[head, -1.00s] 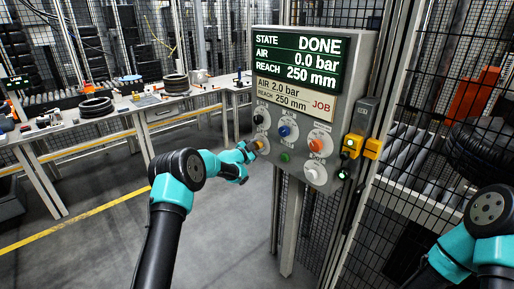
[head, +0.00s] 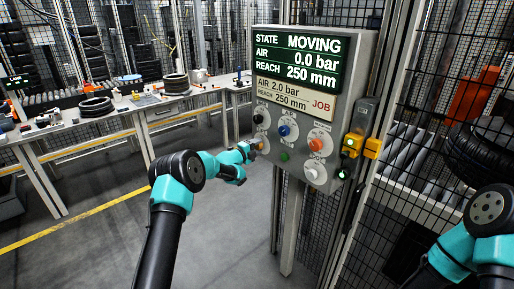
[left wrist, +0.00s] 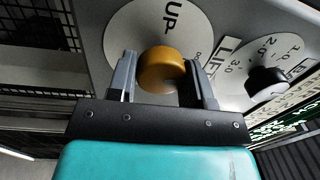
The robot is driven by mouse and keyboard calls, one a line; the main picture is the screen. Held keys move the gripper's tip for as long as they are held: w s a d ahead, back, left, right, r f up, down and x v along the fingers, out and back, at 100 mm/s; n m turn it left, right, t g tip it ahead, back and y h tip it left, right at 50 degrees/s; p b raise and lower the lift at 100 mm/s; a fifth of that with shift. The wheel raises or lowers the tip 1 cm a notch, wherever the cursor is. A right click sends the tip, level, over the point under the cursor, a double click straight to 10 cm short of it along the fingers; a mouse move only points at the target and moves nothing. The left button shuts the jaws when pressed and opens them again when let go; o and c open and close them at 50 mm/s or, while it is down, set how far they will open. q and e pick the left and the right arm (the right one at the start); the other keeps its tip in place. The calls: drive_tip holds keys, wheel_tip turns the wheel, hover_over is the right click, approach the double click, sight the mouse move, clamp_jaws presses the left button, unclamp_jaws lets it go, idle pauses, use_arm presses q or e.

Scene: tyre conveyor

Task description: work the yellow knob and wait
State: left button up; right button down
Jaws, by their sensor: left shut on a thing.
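The yellow knob (left wrist: 162,68) sits on a round pale dial marked "UP" in the left wrist view. My left gripper (left wrist: 163,82) has its two fingers on either side of it, shut on it. In the head view my left gripper (head: 256,149) reaches the lower left of the control panel (head: 270,171), and the knob is mostly hidden there. The screen (head: 297,60) reads state MOVING, air 0.0 bar, reach 250 mm. The job card (head: 290,94) below reads air 2.0 bar, reach 250 mm. My right gripper is out of view; only its arm shows at the right.
A black knob (left wrist: 265,82) with a numbered scale is beside the yellow one. The panel also carries blue (head: 284,131), orange (head: 314,145) and white (head: 311,174) knobs and a green button (head: 284,157). A mesh fence (head: 400,60) stands right of the panel.

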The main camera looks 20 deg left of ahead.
use_arm(q)
drive_tip(key=shift+m, duration=1.3)
drive_tip(key=o, duration=0.9)
drive_tip(key=v, duration=1.7)
drive_tip(key=shift+s+a+r, duration=0.1)
drive_tip(key=shift+s+a, duration=0.05)
drive_tip(key=shift+a, duration=0.05)
